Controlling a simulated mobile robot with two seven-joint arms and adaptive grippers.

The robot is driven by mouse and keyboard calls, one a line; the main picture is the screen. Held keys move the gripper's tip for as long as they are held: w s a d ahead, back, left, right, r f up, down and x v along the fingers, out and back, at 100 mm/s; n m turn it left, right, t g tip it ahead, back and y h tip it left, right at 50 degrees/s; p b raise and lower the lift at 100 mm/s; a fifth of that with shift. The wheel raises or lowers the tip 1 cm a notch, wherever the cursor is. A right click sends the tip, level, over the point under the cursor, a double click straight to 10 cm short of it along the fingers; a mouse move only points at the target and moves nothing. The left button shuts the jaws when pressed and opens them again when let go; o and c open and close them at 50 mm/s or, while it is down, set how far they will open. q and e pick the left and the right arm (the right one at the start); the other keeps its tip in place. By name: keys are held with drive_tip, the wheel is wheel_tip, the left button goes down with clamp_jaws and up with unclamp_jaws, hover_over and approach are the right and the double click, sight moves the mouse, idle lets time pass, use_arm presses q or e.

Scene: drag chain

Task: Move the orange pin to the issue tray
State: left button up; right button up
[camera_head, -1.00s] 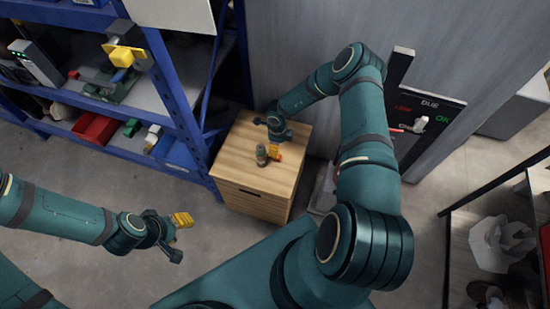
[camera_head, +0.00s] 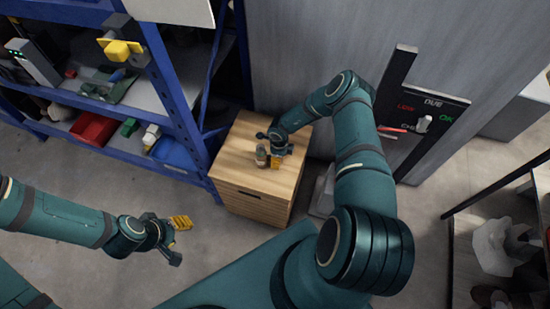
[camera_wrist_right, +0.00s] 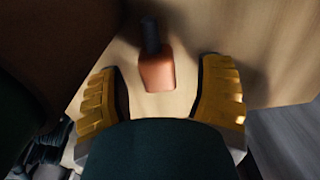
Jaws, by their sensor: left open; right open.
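An orange pin (camera_wrist_right: 157,72) with a dark end lies or stands on pale wood in the right wrist view. It is between the lines of the two yellow fingers, just ahead of my right gripper (camera_wrist_right: 163,95), which is open and empty. In the head view my right gripper (camera_head: 275,158) is low over the wooden cabinet top, and I cannot make out the pin there. My left gripper (camera_head: 176,238) is open and empty above the floor, left of the cabinet. I cannot tell which thing is the issue tray.
A small grey-brown object (camera_head: 261,155) stands on the wooden cabinet (camera_head: 238,150) close to the right gripper. A blue shelf rack (camera_head: 172,90) at the left holds a red bin (camera_head: 94,131) and a blue bin (camera_head: 172,152). A wall panel (camera_head: 430,118) is at the right.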

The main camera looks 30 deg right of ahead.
clamp_jaws()
drive_tip(key=shift+r, duration=0.1)
